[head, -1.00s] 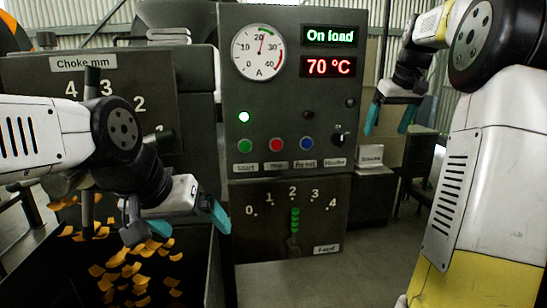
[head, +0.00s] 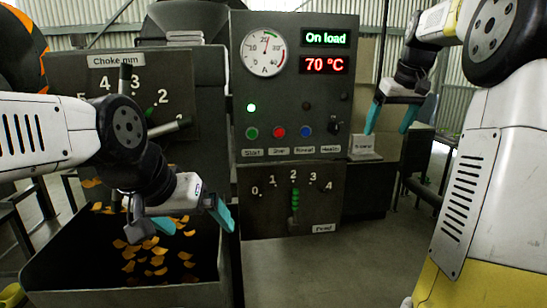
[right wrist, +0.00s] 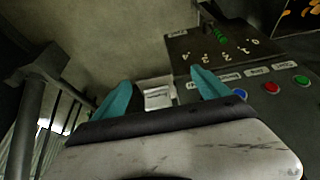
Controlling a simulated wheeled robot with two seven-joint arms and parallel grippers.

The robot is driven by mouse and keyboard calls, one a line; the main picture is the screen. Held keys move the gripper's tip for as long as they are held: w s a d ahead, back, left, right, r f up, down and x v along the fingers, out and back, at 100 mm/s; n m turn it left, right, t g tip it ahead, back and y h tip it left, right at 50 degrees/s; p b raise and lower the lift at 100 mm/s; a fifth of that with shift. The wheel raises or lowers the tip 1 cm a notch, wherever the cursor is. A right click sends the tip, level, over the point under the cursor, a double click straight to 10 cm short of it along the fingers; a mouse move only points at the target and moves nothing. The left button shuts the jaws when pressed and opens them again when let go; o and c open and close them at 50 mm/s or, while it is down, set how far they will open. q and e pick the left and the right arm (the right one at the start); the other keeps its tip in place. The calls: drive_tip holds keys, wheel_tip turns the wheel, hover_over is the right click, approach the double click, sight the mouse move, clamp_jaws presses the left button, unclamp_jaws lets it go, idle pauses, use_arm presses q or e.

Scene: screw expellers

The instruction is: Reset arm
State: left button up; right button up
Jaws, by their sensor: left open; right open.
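My left gripper (head: 180,216) is open and empty at the left, above a dark bin (head: 130,297) holding orange flakes (head: 150,258). My right gripper (head: 391,117) is open and empty in the air at the upper right, in front of the lighter wall. In the right wrist view its teal fingers (right wrist: 160,97) stand apart with nothing between them. The control panel (head: 330,95) stands between my arms, apart from both grippers.
The panel has a round gauge (head: 264,50), a lit "On load" display (head: 325,37) and a "70 °C" display (head: 325,65). Below are push buttons (head: 279,132) and a green feed lever (head: 295,200). A choke scale (head: 120,80) is at the left. Floor in front is clear.

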drive_tip(key=s+a+f, duration=0.3)
drive_tip(key=s+a, duration=0.2)
drive_tip(key=s, duration=0.3)
drive_tip(key=s+a+f+t+y, duration=0.1)
drive_tip(key=s+a+f, duration=0.3)
drive_tip(key=s, duration=0.5)
drive_tip(key=s+a+f+m, duration=0.1)
drive_tip(key=s+a+f, duration=0.3)
drive_tip(key=s+a, duration=0.3)
drive_tip(key=shift+s+t, duration=0.3)
drive_tip(key=shift+s, duration=0.55)
